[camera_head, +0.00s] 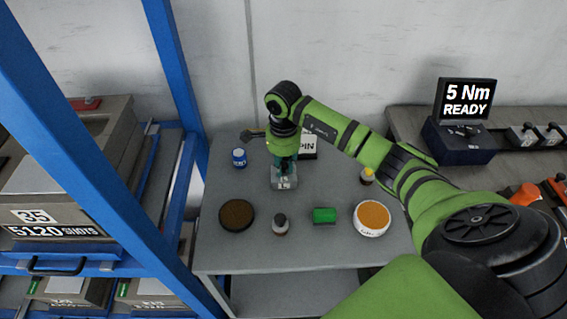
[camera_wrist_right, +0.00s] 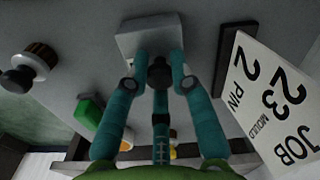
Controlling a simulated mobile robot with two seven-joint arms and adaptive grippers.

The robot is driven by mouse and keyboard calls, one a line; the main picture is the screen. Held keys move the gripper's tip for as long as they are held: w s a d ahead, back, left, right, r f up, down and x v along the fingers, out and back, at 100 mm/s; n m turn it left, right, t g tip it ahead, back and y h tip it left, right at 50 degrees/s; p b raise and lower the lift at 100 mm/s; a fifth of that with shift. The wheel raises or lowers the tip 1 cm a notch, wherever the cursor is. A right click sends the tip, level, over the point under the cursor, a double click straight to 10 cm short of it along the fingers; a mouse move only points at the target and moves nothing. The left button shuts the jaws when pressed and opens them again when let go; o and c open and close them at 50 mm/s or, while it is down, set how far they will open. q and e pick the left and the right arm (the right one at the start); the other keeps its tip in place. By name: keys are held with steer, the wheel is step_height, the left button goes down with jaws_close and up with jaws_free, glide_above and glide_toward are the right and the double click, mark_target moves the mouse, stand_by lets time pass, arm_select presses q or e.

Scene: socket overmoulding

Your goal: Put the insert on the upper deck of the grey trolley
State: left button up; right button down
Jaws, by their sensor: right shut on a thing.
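The insert is a light grey metal block (camera_head: 285,182), over or on the upper deck of the grey trolley (camera_head: 215,255). My right gripper (camera_head: 284,166) points down with its teal fingers shut on the insert. In the right wrist view the insert (camera_wrist_right: 147,30) sits at the fingertips of the gripper (camera_wrist_right: 158,72). I cannot tell whether its underside touches the deck. My left gripper is not in view.
Around the insert on the deck stand a blue-white pot (camera_head: 239,158), a brown disc (camera_head: 237,215), a dark-capped bottle (camera_head: 280,225), a green block (camera_head: 324,215), an orange-topped tub (camera_head: 371,218), a yellow bottle (camera_head: 366,176) and a job card (camera_head: 309,147). A blue rack (camera_head: 180,80) borders the left.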

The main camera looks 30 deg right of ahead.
mark_target(283, 164)
steer(key=shift+f, duration=0.1)
steer(key=c, duration=1.1)
jaws_free()
steer(key=shift+r, duration=0.25)
steer(key=shift+r+b, duration=1.15)
steer(key=shift+r, duration=4.75)
steer(key=shift+a, duration=0.1)
